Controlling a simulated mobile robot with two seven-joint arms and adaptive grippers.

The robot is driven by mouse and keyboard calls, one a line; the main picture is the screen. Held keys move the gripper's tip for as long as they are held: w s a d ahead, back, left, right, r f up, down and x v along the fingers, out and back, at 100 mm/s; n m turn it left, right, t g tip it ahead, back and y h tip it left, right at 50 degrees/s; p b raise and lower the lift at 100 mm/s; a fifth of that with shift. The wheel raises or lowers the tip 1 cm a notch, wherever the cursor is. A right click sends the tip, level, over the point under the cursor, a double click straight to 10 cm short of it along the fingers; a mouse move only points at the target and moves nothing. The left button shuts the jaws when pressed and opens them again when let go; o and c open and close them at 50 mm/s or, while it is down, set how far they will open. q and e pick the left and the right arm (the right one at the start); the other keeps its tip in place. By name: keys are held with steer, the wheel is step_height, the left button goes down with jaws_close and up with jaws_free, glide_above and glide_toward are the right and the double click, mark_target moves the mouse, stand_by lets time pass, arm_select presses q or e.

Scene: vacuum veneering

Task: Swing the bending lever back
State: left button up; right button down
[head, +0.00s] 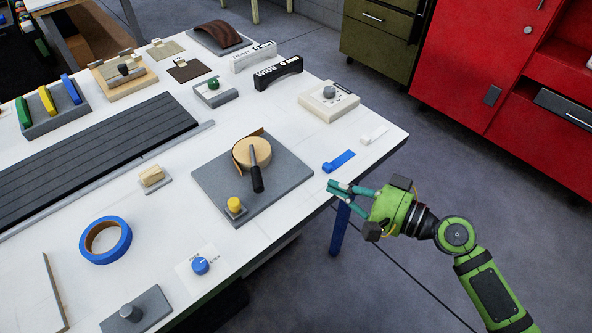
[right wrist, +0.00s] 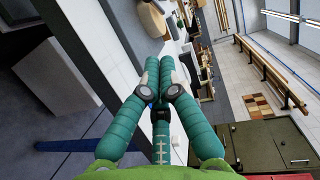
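The bending lever with its black handle (head: 256,178) lies across the round wooden former (head: 259,151) on a grey base plate (head: 210,187) mid-table. The handle points toward the near edge, right of a yellow knob (head: 234,204). A brown veneer strip (head: 240,139) curves along the former's upper left side. My right gripper (head: 335,187) is at the table's right edge, apart from the lever and to its right. In the right wrist view its teal fingertips (right wrist: 166,75) are together with nothing visible between them. My left gripper is not in view.
A blue tool (head: 339,161) lies close to my right gripper's fingertips. A blue tape roll (head: 105,240) and a blue dial (head: 200,265) are on the near side of the table. A white box with a grey knob (head: 328,98) stands behind. Open floor lies right of the table.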

mark_target(255, 167)
steer(key=p+x, duration=0.1)
steer(key=x, duration=0.3)
steer(key=p+x, duration=0.1)
steer(key=x, duration=0.1)
steer(key=shift+s+a+r+p, duration=0.15)
steer(key=shift+r+p, duration=0.15)
steer(key=shift+r, duration=0.05)
steer(key=p+x, duration=0.1)
steer(key=x, duration=0.2)
steer(key=shift+w+a+f, duration=0.15)
steer(key=shift+w+a, duration=0.1)
steer(key=a+p, duration=0.1)
steer(key=a, duration=0.2)
steer(key=shift+s+a+f+p, duration=0.15)
steer(key=shift+f+p, duration=0.2)
steer(key=shift+f, duration=0.05)
steer(key=shift+s+a+f, duration=0.1)
steer(key=shift+a+f, duration=0.05)
steer(key=shift+a, duration=0.15)
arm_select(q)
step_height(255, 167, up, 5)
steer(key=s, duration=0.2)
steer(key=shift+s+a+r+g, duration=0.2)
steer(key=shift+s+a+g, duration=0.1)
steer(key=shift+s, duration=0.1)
arm_select(e)
steer(key=shift+a, duration=0.2)
